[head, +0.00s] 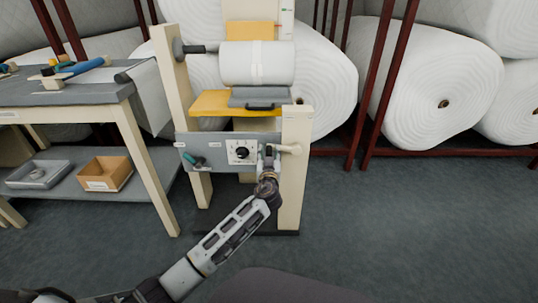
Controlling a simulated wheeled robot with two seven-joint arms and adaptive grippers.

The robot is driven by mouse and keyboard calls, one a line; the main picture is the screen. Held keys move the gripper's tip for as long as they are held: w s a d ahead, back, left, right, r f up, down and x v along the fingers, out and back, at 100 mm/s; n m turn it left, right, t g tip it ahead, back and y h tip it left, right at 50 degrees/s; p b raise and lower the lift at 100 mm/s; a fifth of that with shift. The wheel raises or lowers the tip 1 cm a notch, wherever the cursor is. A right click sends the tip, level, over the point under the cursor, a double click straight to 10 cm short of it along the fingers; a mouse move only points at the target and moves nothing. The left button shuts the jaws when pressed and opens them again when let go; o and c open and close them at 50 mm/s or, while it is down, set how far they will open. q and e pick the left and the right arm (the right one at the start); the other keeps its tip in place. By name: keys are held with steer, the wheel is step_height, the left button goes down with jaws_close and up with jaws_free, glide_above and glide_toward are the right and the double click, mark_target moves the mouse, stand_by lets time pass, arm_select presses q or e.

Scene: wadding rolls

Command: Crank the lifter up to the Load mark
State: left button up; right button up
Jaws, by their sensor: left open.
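The lifter is a wooden-post stand with a yellow platform (209,103) and a grey front panel (216,140). A white wadding roll (257,63) lies across it above the platform. The panel carries a white dial (241,152) with a black knob, and a teal handle (194,160) at its left. My left gripper (268,154) is open at the panel, between the dial and the cream handle. I cannot tell whether it touches the handle. No Load mark is readable. My right gripper is out of view.
A grey-topped workbench (60,97) with tools stands at the left. Its lower shelf holds a grey tray (38,183) and an orange-brown box (105,184). Large white rolls (430,100) sit behind dark red rack posts (392,85). The floor at the right is clear.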

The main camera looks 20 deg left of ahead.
arm_select(q)
jaws_close()
steer(key=shift+r+p, duration=0.2)
steer(key=shift+p, duration=0.1)
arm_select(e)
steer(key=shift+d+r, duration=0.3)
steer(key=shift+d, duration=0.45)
